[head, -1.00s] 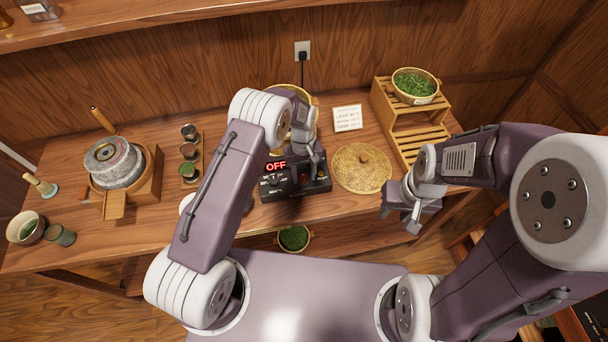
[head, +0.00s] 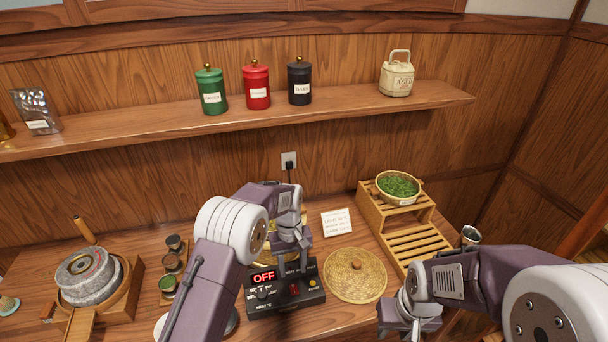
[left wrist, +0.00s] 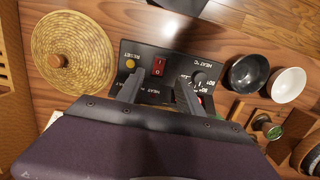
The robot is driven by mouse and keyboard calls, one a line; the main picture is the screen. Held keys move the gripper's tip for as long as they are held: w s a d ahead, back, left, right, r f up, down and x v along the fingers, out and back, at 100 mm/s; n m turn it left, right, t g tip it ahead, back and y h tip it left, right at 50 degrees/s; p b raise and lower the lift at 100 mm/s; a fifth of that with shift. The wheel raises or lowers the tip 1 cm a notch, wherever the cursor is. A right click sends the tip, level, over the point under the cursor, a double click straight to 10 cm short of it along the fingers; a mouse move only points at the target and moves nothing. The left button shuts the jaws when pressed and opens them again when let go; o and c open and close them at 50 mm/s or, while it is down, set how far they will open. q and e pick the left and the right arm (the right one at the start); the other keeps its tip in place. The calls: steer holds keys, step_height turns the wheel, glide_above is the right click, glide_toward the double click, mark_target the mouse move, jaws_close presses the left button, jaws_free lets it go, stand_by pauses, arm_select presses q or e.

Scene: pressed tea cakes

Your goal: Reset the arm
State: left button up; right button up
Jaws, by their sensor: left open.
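My left gripper (head: 292,258) hangs over the black heater control box (head: 284,294), whose red display reads OFF. In the left wrist view its two fingers (left wrist: 158,92) stand apart with nothing between them, and the box's red switch (left wrist: 158,67) shows between and beyond them. I cannot tell whether the fingers touch the box. My right gripper (head: 408,322) is at the lower right, in front of the slatted wooden rack; its fingertips run to the picture's bottom edge, so its opening is unclear.
A round woven lid (head: 355,276) lies right of the box. A basket of green leaves (head: 398,187) sits on the slatted rack (head: 415,243). A stone mill (head: 88,277) and small jars (head: 170,264) stand left. Canisters (head: 256,86) line the wall shelf (head: 330,104).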

arm_select(q)
steer(key=s+a+r+n+t+b, duration=0.1)
steer(key=s+a+r+t+b, duration=0.15)
steer(key=s+a+r, duration=0.4)
steer(key=s+a+f+m, duration=0.2)
steer(key=s, duration=0.4)
steer(key=s+a+f+m+b, duration=0.1)
steer(key=s+a+f+m, duration=0.1)
steer(key=s, duration=0.5)
steer(key=shift+a+f, duration=0.2)
steer(key=shift+a, duration=0.3)
steer(key=shift+s, duration=0.15)
stand_by(0.4)
